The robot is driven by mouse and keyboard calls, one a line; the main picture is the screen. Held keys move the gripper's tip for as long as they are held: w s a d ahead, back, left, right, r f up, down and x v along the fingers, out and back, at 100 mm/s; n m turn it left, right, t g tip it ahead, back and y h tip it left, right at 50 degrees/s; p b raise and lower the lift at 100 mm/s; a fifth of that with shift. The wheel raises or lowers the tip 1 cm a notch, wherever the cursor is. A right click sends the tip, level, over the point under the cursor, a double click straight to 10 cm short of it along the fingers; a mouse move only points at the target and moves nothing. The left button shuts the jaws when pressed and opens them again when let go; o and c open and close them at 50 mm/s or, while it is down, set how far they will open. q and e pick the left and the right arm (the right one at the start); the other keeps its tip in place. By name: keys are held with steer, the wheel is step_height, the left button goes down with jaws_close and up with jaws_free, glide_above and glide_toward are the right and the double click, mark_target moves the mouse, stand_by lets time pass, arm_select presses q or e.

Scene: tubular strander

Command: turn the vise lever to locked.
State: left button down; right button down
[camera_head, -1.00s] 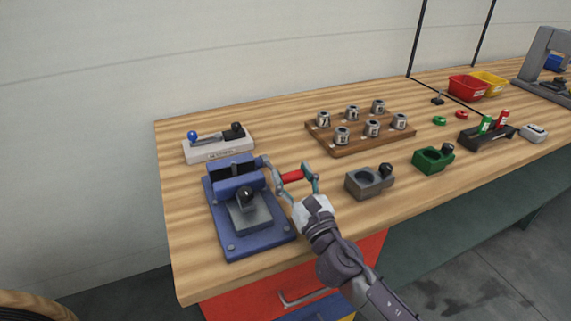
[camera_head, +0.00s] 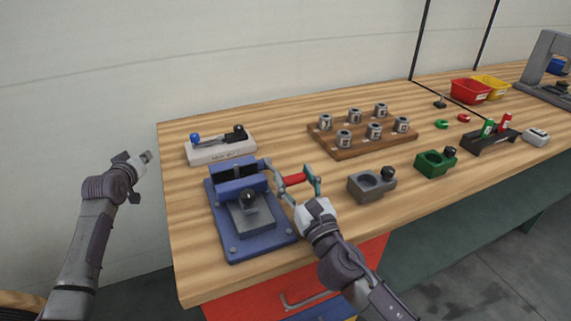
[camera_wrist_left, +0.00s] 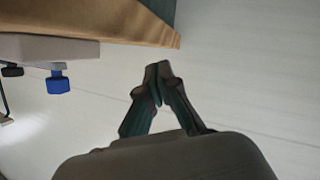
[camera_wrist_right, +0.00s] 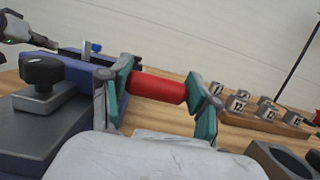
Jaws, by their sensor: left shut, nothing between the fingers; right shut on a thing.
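The blue vise (camera_head: 232,178) stands on a blue plate at the table's left front. A black ball knob (camera_head: 248,197) sits over its grey block; the knob also shows in the right wrist view (camera_wrist_right: 42,68). A pale base (camera_head: 222,152) behind the vise carries a bar with a blue knob (camera_head: 195,138) and a black knob (camera_head: 239,130). My right gripper (camera_head: 293,180) is shut on a red cylinder (camera_wrist_right: 158,87), right beside the vise. My left gripper (camera_head: 146,156) is shut and empty, left of the table edge. The blue knob shows in the left wrist view (camera_wrist_left: 58,84).
A wooden board (camera_head: 365,141) with several metal cups stands behind. A grey holder (camera_head: 366,187) and a green holder (camera_head: 432,164) stand to the right. Red and yellow bins (camera_head: 469,92) are at the far right. Wall space left of the table is clear.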

steer(key=shift+f, duration=0.2)
arm_select(q)
steer(key=s+d+r+m+g+h, duration=0.1)
steer(key=d+r+m+g+h, duration=0.45)
steer(key=d+r, duration=1)
steer(key=s+d+m+g+h, duration=0.4)
steer(key=s+d+m, duration=0.25)
steer(key=d, duration=0.35)
steer(key=m+g, duration=0.5)
glide_above(299, 174)
steer(key=w+a, duration=0.1)
steer(key=a, duration=0.2)
step_height(299, 174, down, 4)
steer(key=r, duration=0.1)
arm_select(e)
steer(key=shift+r, duration=0.1)
arm_select(q)
steer(key=f, duration=0.2)
steer(key=shift+s+f+y, duration=0.25)
steer(key=shift+s+f, duration=0.05)
steer(key=shift+f, duration=0.05)
steer(key=shift+s+d+f, duration=0.1)
steer(key=shift+s+f, duration=0.05)
steer(key=shift+f, duration=0.4)
